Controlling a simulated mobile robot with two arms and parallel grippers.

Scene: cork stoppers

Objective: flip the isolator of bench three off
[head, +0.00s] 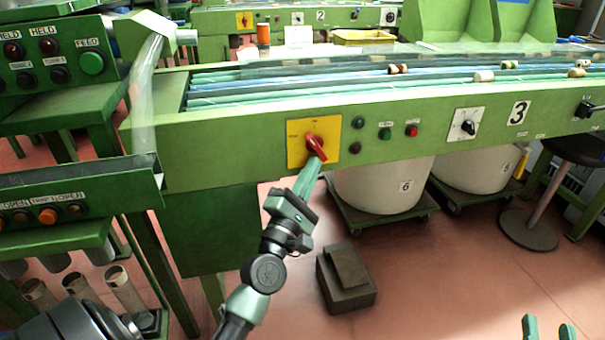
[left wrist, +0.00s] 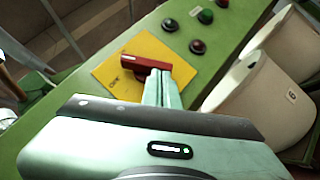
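The isolator of bench three is a red rotary handle (head: 316,147) on a yellow plate (head: 296,157), on the green front of the bench marked 3 (head: 518,112). The handle slants from upper left to lower right; the plate's small lettering is too blurred to read. My left gripper (head: 319,162) is at the handle's lower end, its fingers close together. In the left wrist view the fingertips (left wrist: 161,76) meet the red handle (left wrist: 142,64) at its right part; I cannot tell whether they grip it. My right gripper (head: 548,328) is at the bottom right, fingers apart and empty.
Small buttons (head: 385,134) and a black dial (head: 468,127) sit right of the plate. White bins (head: 380,190) on dollies stand under the bench. A dark stepped block (head: 345,280) lies on the floor. A green control panel (head: 60,45) stands at the left.

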